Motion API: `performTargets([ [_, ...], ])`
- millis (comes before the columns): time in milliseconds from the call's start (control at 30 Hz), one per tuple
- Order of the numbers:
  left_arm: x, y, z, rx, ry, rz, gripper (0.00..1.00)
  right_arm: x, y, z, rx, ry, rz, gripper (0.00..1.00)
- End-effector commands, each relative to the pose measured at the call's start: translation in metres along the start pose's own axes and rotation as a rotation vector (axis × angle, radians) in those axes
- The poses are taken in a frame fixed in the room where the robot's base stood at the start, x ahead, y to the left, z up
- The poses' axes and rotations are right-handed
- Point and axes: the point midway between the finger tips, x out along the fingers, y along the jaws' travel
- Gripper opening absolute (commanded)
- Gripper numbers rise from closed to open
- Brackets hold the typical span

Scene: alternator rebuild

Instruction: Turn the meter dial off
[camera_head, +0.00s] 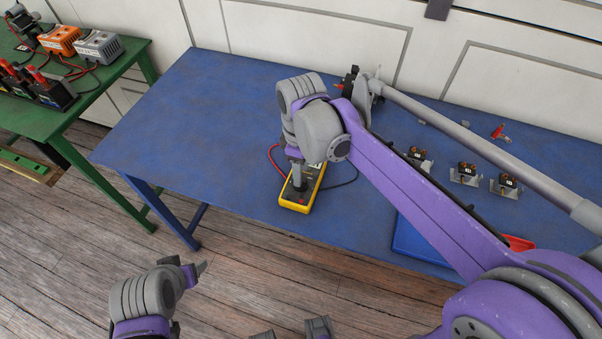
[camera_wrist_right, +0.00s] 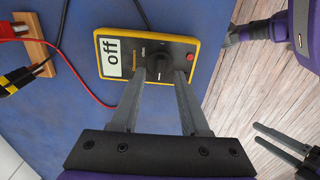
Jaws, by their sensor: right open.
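The yellow meter (camera_head: 302,187) lies on the blue table near its front edge, under my right gripper (camera_head: 297,178). In the right wrist view its display (camera_wrist_right: 111,51) reads "off". Its round black dial (camera_wrist_right: 160,66) has a pale pointer mark. My right gripper (camera_wrist_right: 161,77) is open, its two fingertips at either side of the dial's lower part; I cannot tell whether they touch it. My left gripper (camera_head: 201,268) hangs over the floor in front of the table, away from the meter. In the right wrist view its two fingers (camera_wrist_right: 281,145) stand apart.
Red and black leads run from the meter; a wooden block (camera_wrist_right: 38,55) with clips lies beyond it. Several small parts (camera_head: 467,170) and a blue tray (camera_head: 408,240) lie to the right. A green bench (camera_head: 75,115) stands at left. The blue table's left part is clear.

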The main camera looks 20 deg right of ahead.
Motion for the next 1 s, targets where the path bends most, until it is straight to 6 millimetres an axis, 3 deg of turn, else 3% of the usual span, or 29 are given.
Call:
performTargets([
  [200, -0.004, 0.0, -0.004, 0.0, 0.003, 0.0, 0.67, -0.047, 0.0, 0.0, 0.0, 0.0, 0.0, 0.45],
  [400, -0.005, 0.0, -0.005, 0.0, 0.004, 0.0, 0.67, -0.074, 0.0, 0.0, -0.001, 0.0, 0.0, 0.45],
  [1000, -0.006, 0.0, -0.005, 0.0, 0.004, 0.0, 0.67, -0.081, 0.0, 0.0, 0.0, 0.0, 0.0, 0.45],
])
